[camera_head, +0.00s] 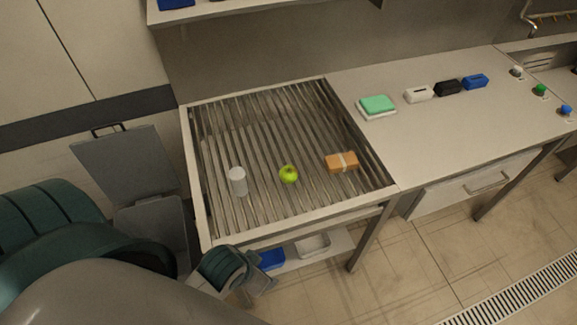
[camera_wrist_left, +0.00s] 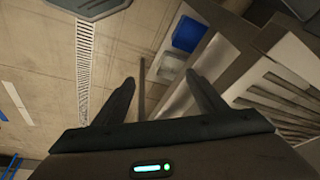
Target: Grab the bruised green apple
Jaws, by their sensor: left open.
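A green apple (camera_head: 289,174) sits on the slatted metal conveyor (camera_head: 190,140), toward its front, between a pale cylinder and a brown box. A small dark spot shows near its top; I cannot tell whether it is a bruise. My left gripper (camera_head: 262,287) is low in front of the conveyor's front edge, apart from the apple. In the left wrist view my left gripper (camera_wrist_left: 165,95) has its two fingers spread with nothing between them. The apple is not in the left wrist view. My right gripper is not in view.
A pale cylinder (camera_head: 238,181) and a brown box (camera_head: 342,162) flank the apple. The conveyor's raised front rim (camera_head: 300,225) lies between my left gripper and the apple. A blue bin (camera_head: 271,260) and a white bin (camera_head: 313,245) sit on the shelf below. A counter stands right.

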